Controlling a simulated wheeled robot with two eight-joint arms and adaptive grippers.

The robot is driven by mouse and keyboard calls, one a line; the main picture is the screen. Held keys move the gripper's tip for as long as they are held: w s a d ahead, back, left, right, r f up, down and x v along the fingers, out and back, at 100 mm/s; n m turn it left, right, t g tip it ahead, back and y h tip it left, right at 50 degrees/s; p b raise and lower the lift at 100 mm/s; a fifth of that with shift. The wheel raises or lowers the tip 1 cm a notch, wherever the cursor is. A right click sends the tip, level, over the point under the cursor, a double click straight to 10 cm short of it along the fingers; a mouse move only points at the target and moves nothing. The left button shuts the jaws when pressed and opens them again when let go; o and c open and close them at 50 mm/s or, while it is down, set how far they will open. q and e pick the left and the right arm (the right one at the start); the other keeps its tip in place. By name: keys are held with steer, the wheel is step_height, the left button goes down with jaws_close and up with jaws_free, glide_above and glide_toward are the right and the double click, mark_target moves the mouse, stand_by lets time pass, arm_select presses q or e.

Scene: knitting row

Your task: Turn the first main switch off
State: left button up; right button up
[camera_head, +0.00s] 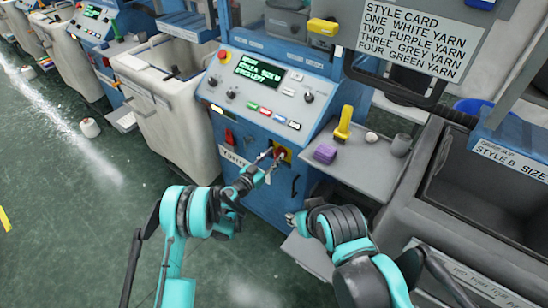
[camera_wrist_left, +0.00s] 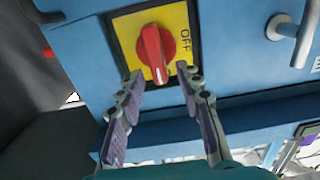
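The main switch is a red rotary knob (camera_wrist_left: 156,54) on a yellow plate (camera_wrist_left: 123,30), set in the blue machine front. In the left wrist view, the knob's white mark points down, toward the gap between my fingers, and the word OFF is at the plate's right. The plate also shows in the head view (camera_head: 284,150), partly hidden by my gripper. My left gripper (camera_wrist_left: 160,80) is open, its fingertips on either side of the knob's lower end; I cannot tell whether they touch it. My right gripper (camera_head: 292,218) is low before the machine, its fingers too small to read.
The control panel (camera_head: 262,95) with a lit display is above the switch. A pale bin (camera_head: 165,90) stands left; the floor at left is mostly clear.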

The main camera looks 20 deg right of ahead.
arm_select(q)
steer(key=shift+w+d, duration=0.25)
jaws_close()
